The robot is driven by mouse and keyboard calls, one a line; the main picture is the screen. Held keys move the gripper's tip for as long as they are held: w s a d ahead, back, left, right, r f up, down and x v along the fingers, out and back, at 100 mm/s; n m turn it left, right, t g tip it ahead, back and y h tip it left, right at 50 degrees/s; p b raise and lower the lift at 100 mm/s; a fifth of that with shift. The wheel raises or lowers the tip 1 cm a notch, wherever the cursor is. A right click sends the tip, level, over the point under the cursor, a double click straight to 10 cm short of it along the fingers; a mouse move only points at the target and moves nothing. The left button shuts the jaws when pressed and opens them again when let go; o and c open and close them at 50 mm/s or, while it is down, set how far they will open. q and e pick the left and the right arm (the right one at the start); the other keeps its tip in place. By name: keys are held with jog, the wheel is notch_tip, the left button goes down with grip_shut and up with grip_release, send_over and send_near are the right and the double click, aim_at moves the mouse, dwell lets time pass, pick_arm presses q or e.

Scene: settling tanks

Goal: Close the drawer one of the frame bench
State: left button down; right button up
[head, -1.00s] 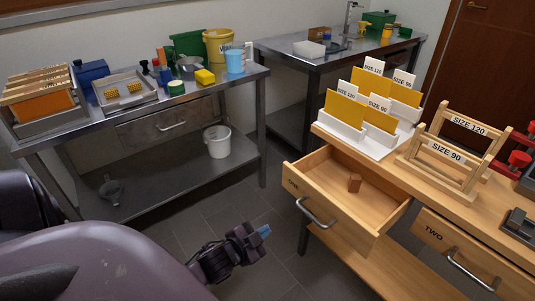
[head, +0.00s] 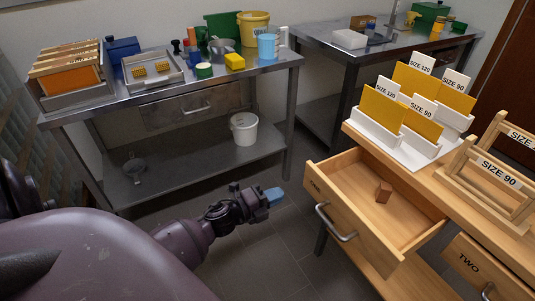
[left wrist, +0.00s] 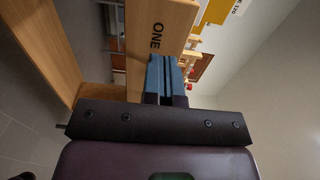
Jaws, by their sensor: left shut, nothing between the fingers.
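Drawer one (head: 357,222) of the wooden frame bench (head: 459,205) stands pulled out in the head view, with a metal bar handle (head: 336,224) on its front. My right gripper is not in view.
Drawer two (head: 480,268) is to the right on the same bench. White holders with yellow sheets (head: 400,110) and wooden frames (head: 490,180) stand on top. A steel table (head: 165,90) with a lower shelf is at the left. Grey floor lies between.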

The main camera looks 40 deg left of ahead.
aim_at(310, 180)
pick_arm(q)
jog(key=x, duration=0.8)
jog(key=shift+f+b, duration=0.1)
jog(key=shift+b, duration=0.25)
jog(key=shift+w+d, duration=0.15)
jog(key=shift+w, duration=0.35)
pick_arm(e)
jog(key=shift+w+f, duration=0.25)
pick_arm(q)
jog(key=shift+w, duration=0.15)
